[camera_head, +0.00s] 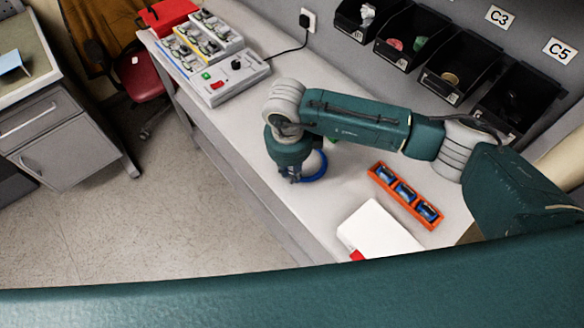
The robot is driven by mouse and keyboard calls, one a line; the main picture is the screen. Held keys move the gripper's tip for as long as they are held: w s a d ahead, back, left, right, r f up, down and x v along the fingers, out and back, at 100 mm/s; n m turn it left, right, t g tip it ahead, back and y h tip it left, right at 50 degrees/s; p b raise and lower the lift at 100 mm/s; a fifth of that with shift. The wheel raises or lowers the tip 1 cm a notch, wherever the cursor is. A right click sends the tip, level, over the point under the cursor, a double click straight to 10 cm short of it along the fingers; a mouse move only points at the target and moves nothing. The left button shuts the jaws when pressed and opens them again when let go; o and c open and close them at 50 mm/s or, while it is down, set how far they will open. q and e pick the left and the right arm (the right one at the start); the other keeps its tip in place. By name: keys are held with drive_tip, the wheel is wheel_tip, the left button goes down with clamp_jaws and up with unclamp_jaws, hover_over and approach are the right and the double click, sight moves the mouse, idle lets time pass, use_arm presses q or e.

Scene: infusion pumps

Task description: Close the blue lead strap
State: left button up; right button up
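A blue ring-shaped band, which looks like the blue lead strap (323,165), lies on the pale bench in the middle of the view. My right gripper (295,179) points down at its left side. The wrist hides part of the band, so I cannot tell whether the gripper touches it or whether the loop is closed. The fingertips are small and dark, and their opening does not show. My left gripper is not in view.
An orange tray (381,180) with several blue items and a white box (364,232) lie to the right on the bench. A grey control box (238,88) stands at the back left. Black bins (452,90) line the wall. The bench's front edge is close to the gripper.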

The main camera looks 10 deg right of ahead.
clamp_jaws()
drive_tip(key=shift+w+f+b, duration=0.1)
drive_tip(key=shift+w+b, duration=0.05)
drive_tip(key=shift+b, duration=0.4)
drive_tip(key=g+y+b, duration=0.1)
drive_tip(key=b, duration=0.2)
drive_tip(key=w+d+g+y+b, duration=0.1)
drive_tip(key=g+b, duration=0.1)
drive_tip(key=b, duration=0.2)
drive_tip(key=w+g+y+b, duration=0.1)
drive_tip(key=b, duration=0.2)
drive_tip(key=shift+d+f+g, duration=0.25)
drive_tip(key=shift+f+g, duration=0.15)
drive_tip(key=shift+w+d+r+g+y+b, duration=0.15)
drive_tip(key=shift+g+y+b, duration=0.35)
drive_tip(key=shift+b, duration=0.55)
